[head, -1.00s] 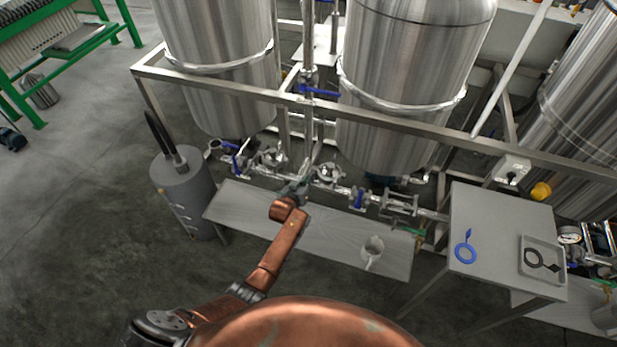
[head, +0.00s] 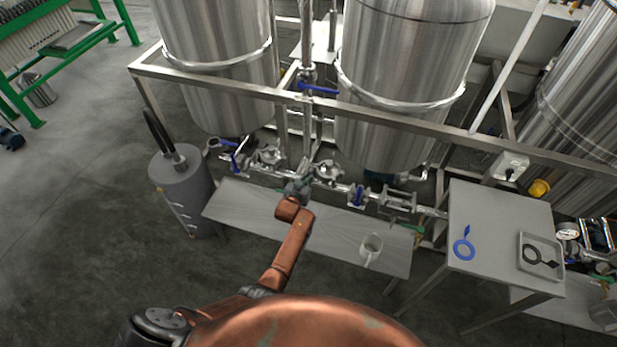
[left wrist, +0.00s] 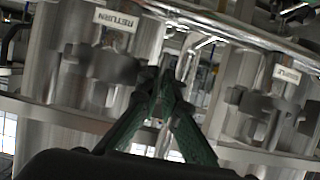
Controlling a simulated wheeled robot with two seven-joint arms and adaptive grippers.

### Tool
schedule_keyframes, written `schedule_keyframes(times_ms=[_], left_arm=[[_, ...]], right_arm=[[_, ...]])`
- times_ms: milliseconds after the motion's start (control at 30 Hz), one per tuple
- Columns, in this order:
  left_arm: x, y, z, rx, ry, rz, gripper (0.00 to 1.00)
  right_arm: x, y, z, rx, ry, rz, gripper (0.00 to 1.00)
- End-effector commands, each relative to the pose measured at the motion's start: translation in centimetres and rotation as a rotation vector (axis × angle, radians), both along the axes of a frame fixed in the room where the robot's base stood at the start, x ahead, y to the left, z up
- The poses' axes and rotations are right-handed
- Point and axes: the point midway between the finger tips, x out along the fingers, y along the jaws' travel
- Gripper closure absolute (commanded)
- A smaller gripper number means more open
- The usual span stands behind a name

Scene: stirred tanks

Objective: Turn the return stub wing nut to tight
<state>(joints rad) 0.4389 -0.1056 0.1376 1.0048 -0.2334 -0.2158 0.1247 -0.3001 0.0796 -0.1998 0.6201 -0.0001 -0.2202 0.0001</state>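My left gripper (head: 300,184) reaches the pipework below the tanks in the head view. In the left wrist view its two green fingers (left wrist: 165,82) converge until the tips appear to meet. Whether something thin lies between the tips cannot be seen. An upside-down RETURN label (left wrist: 116,20) is at the upper left there, above a dark, blurred clamp (left wrist: 98,66) left of the fingertips. The wing nut cannot be made out separately. A second labelled clamp (left wrist: 268,112) is to the right. My right gripper is not in view.
A steel frame rail (head: 390,120) crosses above the pipes. A side table (head: 495,225) holds a blue ring tool (head: 464,250) and a tray (head: 527,273). A grey canister (head: 185,195) stands left.

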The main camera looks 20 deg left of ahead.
Motion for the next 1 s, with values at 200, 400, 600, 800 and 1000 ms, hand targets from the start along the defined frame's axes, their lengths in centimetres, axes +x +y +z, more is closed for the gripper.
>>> schedule_keyframes(times_ms=[200,400,600,800,1000], left_arm=[[0.04,-0.08,0.08,0.0,-0.001,-0.001,0.81],[0.03,-0.04,0.05,-0.001,-0.001,-0.001,0.78],[0.02,0.07,0.05,-0.011,-0.001,0.0,0.78],[0.04,0.34,0.1,-0.104,0.001,0.0,0.78],[0.05,0.55,-0.11,-0.275,0.007,-0.001,0.78]], right_arm=[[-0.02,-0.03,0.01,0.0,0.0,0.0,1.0],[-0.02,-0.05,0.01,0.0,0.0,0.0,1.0],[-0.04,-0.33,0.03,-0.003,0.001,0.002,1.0],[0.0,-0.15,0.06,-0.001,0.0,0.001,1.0],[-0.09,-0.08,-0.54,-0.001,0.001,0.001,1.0]])
